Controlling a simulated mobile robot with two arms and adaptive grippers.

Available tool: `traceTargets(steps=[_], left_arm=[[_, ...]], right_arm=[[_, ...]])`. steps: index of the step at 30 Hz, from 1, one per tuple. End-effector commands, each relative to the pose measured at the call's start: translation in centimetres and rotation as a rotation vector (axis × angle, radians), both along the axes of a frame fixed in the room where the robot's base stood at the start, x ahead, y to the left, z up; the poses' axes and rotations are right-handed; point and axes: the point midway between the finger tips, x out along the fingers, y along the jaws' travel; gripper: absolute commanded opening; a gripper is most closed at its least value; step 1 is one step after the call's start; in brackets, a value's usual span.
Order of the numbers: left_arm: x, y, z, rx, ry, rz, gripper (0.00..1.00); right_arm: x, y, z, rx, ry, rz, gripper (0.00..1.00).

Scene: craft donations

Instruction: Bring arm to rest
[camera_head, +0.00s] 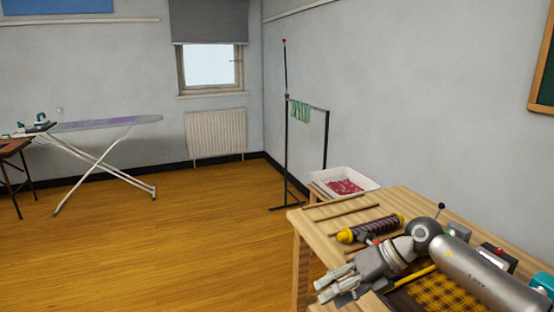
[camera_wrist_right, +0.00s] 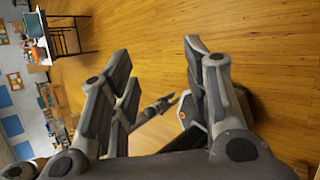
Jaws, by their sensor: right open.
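My right gripper (camera_head: 330,287) is over the front left part of the wooden table in the head view, with its arm reaching in from the right. In the right wrist view its fingers (camera_wrist_right: 156,55) stand wide apart with nothing between them, and wooden floor shows beyond. My left gripper is not clearly seen in either view.
The wooden table (camera_head: 396,199) holds a dark roller with yellow ends (camera_head: 370,229) and a yellow-black checked cloth (camera_head: 433,293) close to my arm. Behind it are a white bin with pink stuff (camera_head: 365,183) and a garment rack (camera_head: 286,150). The floor (camera_head: 150,245) at left is clear; an ironing board (camera_head: 105,124) stands further back.

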Motion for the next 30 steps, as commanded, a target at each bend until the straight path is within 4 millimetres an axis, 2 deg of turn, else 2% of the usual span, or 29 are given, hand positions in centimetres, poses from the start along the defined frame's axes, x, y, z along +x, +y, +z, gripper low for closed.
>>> traceTargets(steps=[1,3,6,9,12,16,20,23,26,29,30], left_arm=[[-0.4,0.0,0.0,0.0,0.006,0.0,0.33],[-0.7,0.1,-0.1,0.001,0.01,0.0,0.33],[-0.7,0.1,-0.1,0.002,0.012,0.0,0.33],[-0.7,0.1,-0.1,0.001,0.011,0.0,0.33],[-0.7,0.1,-0.1,0.001,0.011,0.0,0.33],[-0.6,0.1,-0.1,0.001,0.01,0.0,0.33],[-0.5,0.0,0.0,0.001,0.007,0.0,0.33],[-0.3,0.0,0.0,0.001,0.004,0.0,0.33],[-0.2,0.0,0.0,0.001,0.003,0.0,0.33],[-0.2,0.0,0.0,0.001,0.003,0.0,0.33],[-0.2,0.0,0.0,0.001,0.003,0.0,0.33]], right_arm=[[-0.7,2.9,0.0,0.099,-0.004,0.004,0.44],[-1.5,6.6,1.0,0.264,-0.012,-0.018,0.44],[-2.3,10.8,3.4,0.512,-0.007,-0.09,0.44],[-2.7,13.1,6.1,0.747,0.02,-0.2,0.44],[-2.6,13.5,8.4,0.963,0.07,-0.349,0.44],[-1.7,11.6,9.9,1.202,0.159,-0.594,0.44],[-0.8,7.9,8.8,1.38,0.278,-0.891,0.44],[-0.7,4.5,6.3,1.469,0.385,-1.146,0.44],[-1.6,1.0,2.4,1.51,0.503,-1.417,0.44],[-3.9,-2.2,-2.4,1.498,0.631,-1.695,0.44],[-5.2,-3.3,-4.5,1.477,0.683,-1.809,0.44]])
